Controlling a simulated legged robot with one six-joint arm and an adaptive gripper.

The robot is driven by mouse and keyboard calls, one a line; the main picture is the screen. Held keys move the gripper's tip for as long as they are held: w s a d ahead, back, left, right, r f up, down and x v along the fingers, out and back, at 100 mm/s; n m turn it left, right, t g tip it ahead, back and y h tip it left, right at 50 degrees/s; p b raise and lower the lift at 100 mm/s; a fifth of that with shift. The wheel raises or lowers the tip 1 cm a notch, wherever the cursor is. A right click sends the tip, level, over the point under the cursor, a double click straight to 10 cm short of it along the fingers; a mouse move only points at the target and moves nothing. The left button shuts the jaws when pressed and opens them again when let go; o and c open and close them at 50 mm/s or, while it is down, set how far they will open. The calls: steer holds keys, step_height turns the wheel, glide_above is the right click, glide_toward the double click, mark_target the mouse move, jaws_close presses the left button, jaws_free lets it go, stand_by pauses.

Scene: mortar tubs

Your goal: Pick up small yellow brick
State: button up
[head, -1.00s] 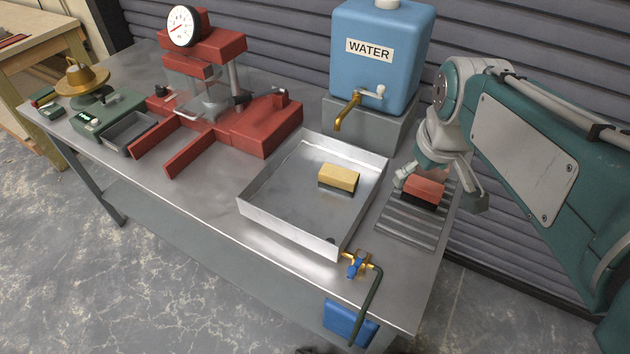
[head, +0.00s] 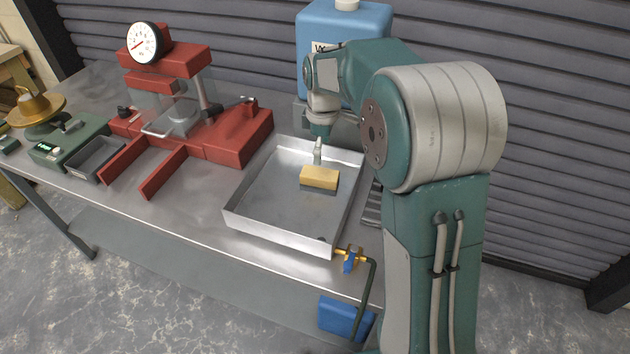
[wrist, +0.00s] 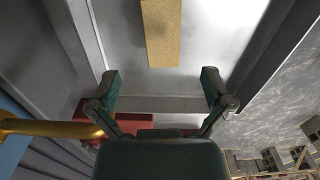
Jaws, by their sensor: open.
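The small yellow brick (head: 319,178) lies in the shallow metal tray (head: 250,226), toward its back right part.
The blue water tank (head: 312,25) stands behind the tray. A red press (head: 225,135) with a gauge stands to the left. A brass tap (head: 348,256) is at the tray's front corner.

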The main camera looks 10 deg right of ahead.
mark_target(319, 173)
steer(key=shift+d+f, duration=0.25)
steer(key=shift+f, duration=1)
steer(key=f, duration=0.1)
steer(key=a+f, duration=0.1)
steer(key=f, duration=0.3)
steer(key=shift+a, duration=0.25)
steer(key=shift+d+f, duration=0.2)
steer(key=shift+f, duration=0.05)
steer(key=shift+d, duration=0.3)
steer(key=c, duration=0.7)
steer(key=shift+a, duration=0.35)
steer(key=c, duration=0.7)
